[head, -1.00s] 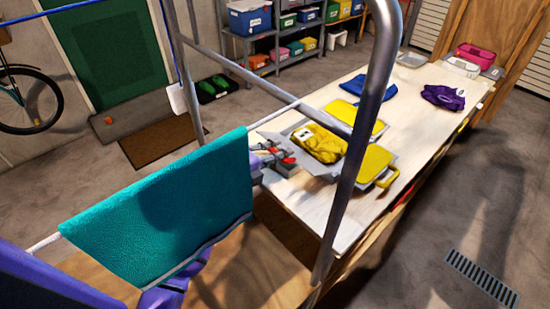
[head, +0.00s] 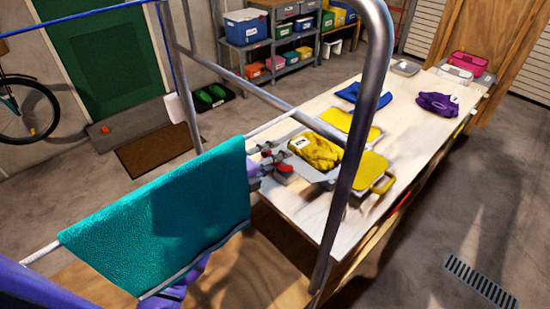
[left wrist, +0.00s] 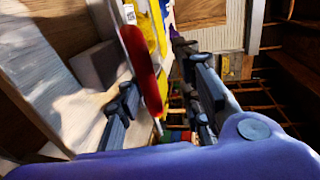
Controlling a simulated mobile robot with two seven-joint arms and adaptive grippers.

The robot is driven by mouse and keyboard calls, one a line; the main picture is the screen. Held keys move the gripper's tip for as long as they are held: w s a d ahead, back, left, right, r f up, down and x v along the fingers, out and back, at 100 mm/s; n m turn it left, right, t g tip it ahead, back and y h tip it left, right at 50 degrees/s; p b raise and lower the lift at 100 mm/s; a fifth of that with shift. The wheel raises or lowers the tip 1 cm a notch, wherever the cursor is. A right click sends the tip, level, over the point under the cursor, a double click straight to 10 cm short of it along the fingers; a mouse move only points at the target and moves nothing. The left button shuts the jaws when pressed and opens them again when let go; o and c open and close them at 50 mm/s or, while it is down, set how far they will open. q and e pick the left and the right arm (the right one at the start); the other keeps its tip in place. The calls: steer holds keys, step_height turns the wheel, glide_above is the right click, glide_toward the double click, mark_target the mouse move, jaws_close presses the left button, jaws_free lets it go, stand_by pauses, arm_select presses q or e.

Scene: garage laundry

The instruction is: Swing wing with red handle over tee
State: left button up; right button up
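A crumpled yellow tee (head: 317,152) with a white label lies on a grey board on the bench in the head view. Flat yellow panels lie beside it, behind (head: 352,121) and to the right (head: 369,168). In the left wrist view, the red handle (left wrist: 143,70) lies between the spread fingers (left wrist: 160,95), closer to the left one. My right gripper is not in view.
A grey metal frame (head: 362,130) stands in front of the bench, and the teal towel (head: 160,218) hangs on its rod, hiding much of my arm. A blue garment (head: 362,94) and a purple garment (head: 438,104) lie farther along the bench (head: 405,125).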

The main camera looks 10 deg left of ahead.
arm_select(q)
steer(key=v, duration=1.2)
steer(key=shift+s, duration=0.1)
